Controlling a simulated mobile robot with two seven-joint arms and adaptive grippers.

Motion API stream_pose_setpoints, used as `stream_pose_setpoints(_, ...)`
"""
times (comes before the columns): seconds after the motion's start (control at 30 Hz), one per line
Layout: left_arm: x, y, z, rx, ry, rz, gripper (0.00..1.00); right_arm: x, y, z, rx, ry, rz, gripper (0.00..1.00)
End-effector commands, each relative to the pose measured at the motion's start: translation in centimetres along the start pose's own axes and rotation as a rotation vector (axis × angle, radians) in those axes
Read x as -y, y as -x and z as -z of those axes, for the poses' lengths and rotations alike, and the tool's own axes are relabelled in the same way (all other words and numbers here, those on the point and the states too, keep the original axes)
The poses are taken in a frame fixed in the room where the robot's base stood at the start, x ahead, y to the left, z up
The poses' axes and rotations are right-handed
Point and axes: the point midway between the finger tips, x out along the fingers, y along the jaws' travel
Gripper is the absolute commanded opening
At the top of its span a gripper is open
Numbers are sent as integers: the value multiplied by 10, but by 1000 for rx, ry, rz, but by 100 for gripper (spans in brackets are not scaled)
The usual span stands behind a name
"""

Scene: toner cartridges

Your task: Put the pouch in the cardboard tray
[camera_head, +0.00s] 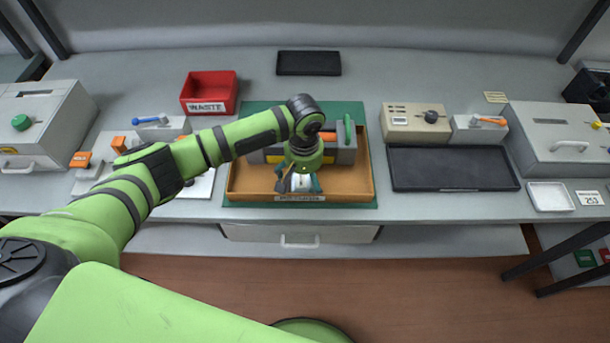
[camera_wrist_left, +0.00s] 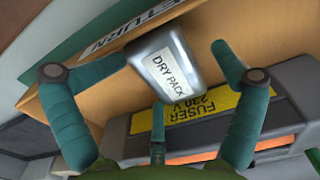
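The pouch (camera_wrist_left: 170,70) is a small silver-grey pack with a white label reading DRY PACK. In the head view only a pale bit of it (camera_head: 301,183) shows between my fingers. It appears to lie inside the cardboard tray (camera_head: 240,185), near the front wall; the tray's wall with printed lettering also shows in the wrist view (camera_wrist_left: 230,12). My left gripper (camera_head: 299,187) is over the tray, pointing down. Its teal fingers (camera_wrist_left: 175,70) are spread around the pouch; the left fingertip is close to its edge, and contact cannot be told. My right gripper is out of view.
A grey fuser unit (camera_head: 346,156) with a yellow label (camera_wrist_left: 203,108) fills the back of the tray. A red waste bin (camera_head: 209,86) stands back left. A black mat or tray (camera_head: 450,168) and a beige box (camera_head: 414,122) are to the right.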

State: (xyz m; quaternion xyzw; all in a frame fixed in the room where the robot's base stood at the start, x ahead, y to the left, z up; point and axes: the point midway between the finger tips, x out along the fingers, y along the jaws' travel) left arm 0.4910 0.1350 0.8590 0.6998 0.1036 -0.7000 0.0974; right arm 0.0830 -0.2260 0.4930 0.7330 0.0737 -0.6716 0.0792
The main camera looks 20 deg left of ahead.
Motion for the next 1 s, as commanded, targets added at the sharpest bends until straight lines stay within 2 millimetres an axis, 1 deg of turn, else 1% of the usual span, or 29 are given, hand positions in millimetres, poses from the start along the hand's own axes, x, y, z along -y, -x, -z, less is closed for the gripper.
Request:
stream_pose_setpoints(0.17,-1,1,0,1,-2,-2,98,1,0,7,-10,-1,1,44)
stream_pose_setpoints(0.27,-2,3,0,1,-4,-4,98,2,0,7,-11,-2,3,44)
stream_pose_setpoints(0.37,-3,9,0,1,-5,-6,98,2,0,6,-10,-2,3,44)
stream_pose_setpoints(0.47,-3,23,0,0,-6,-9,98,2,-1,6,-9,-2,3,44)
stream_pose_setpoints(0.7,-3,75,1,-3,-6,-10,98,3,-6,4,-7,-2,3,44)
stream_pose_setpoints(0.8,-3,94,1,-2,-5,-10,98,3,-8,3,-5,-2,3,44)
stream_pose_setpoints(0.9,-3,109,1,-1,-5,-9,98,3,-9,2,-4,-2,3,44)
stream_pose_setpoints(1.0,-3,119,0,0,-6,-8,98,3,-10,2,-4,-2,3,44)
